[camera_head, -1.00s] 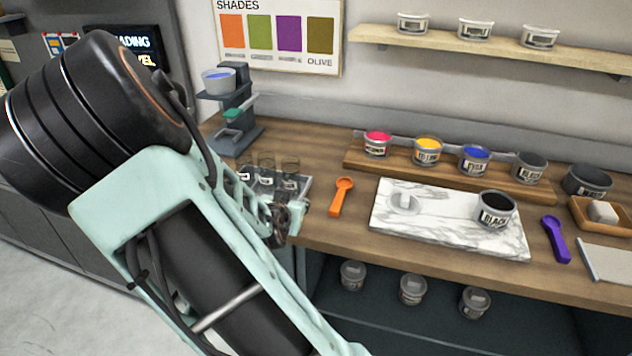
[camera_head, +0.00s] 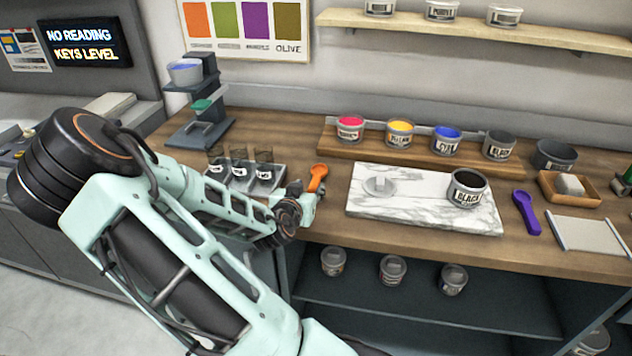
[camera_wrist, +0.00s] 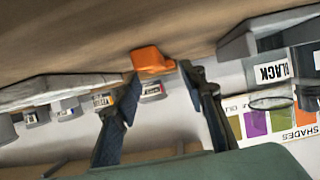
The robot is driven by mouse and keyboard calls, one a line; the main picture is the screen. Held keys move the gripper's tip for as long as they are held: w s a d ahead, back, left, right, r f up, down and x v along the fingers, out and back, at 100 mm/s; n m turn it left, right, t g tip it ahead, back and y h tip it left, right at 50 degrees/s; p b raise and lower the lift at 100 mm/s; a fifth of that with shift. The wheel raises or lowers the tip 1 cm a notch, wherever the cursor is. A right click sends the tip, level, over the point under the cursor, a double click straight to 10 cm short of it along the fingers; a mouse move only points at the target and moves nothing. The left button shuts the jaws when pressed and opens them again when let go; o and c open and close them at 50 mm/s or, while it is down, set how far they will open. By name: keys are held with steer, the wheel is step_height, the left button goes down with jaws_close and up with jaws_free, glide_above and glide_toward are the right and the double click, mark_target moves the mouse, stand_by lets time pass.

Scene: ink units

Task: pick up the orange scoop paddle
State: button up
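The orange scoop paddle (camera_head: 317,178) lies on the wooden counter just left of the marble slab in the head view. My gripper (camera_head: 308,195) is low at the counter's front edge, at the near end of the scoop and partly covering it. In the wrist view, the orange scoop (camera_wrist: 152,59) shows end-on between and just beyond the tips of my gripper (camera_wrist: 160,74). The two fingers stand apart, with the scoop not visibly clamped. Whether either fingertip touches it is hard to tell.
The marble slab (camera_head: 360,207) bears a black ink tub (camera_head: 467,190). A tray of jars (camera_head: 240,184) stands close left of my gripper. A purple scoop (camera_head: 526,213) lies farther right. Ink tubs stand on a wooden riser (camera_head: 430,158) behind.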

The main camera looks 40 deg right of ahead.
mark_target(315, 182)
steer(key=x, duration=0.4)
steer(key=shift+d, duration=0.35)
jaws_close()
